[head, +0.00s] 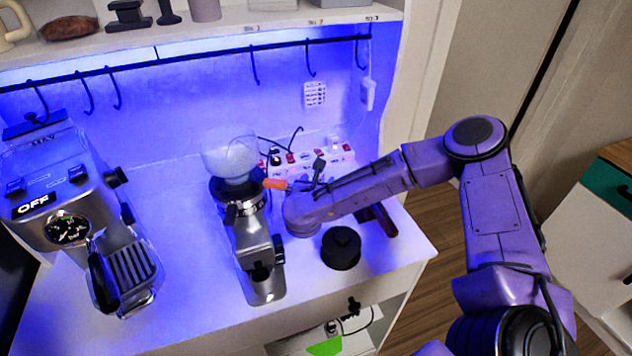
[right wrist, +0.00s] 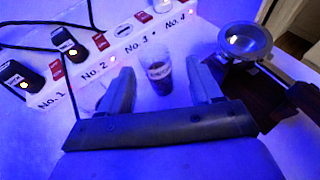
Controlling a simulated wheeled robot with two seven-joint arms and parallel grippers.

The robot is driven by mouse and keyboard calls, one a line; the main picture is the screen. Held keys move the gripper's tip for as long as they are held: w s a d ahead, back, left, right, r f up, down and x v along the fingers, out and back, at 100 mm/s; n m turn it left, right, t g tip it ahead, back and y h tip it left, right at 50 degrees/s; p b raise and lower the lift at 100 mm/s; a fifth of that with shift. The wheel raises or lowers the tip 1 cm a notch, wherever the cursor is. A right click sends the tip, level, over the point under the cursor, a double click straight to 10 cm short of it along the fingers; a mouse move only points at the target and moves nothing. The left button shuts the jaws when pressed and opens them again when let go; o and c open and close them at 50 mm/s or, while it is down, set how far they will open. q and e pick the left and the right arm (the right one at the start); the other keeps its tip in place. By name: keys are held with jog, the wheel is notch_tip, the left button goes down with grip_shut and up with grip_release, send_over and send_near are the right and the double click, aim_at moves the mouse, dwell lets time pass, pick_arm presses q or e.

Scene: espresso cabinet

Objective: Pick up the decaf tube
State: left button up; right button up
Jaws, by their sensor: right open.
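A small clear tube (right wrist: 158,74) with dark contents and a pale label stands on the white counter in the right wrist view. The label is too small to read, so I cannot confirm it says decaf. My right gripper (right wrist: 161,88) is open, with one finger on each side of the tube and visible gaps between. In the head view my right wrist hides the tube and most of the gripper. My left gripper is not in view.
A power strip (right wrist: 110,62) with numbered switches and plugs lies behind. A metal portafilter (right wrist: 245,42) rests right of the tube. The grinder (head: 250,225), espresso machine (head: 75,200) and a black round lidded object (head: 341,248) stand on the counter (head: 195,285).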

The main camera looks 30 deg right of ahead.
jog(key=p+x, duration=0.1)
jog(key=x, duration=0.2)
jog(key=shift+w+a, duration=0.15)
jog(key=shift+w, duration=0.05)
jog(key=shift+w+d+f, duration=0.25)
jog(key=shift+f, duration=0.05)
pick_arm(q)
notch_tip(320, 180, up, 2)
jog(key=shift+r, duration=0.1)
pick_arm(e)
jog(key=c, duration=1)
jog(key=shift+c, duration=0.2)
jog(key=shift+r+b, duration=0.35)
jog(key=shift+b, duration=0.2)
jog(key=s+b, duration=0.1)
jog(key=s, duration=0.1)
jog(key=s+a+b, duration=0.1)
jog(key=s, duration=0.2)
jog(key=s+a+b, duration=0.1)
jog(key=s, duration=0.1)
jog(key=shift+s+r, duration=0.15)
jog(key=shift+s, duration=0.2)
pick_arm(q)
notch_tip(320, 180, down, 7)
jog(key=b, duration=0.2)
jog(key=shift+b, duration=0.3)
pick_arm(e)
notch_tip(320, 180, up, 14)
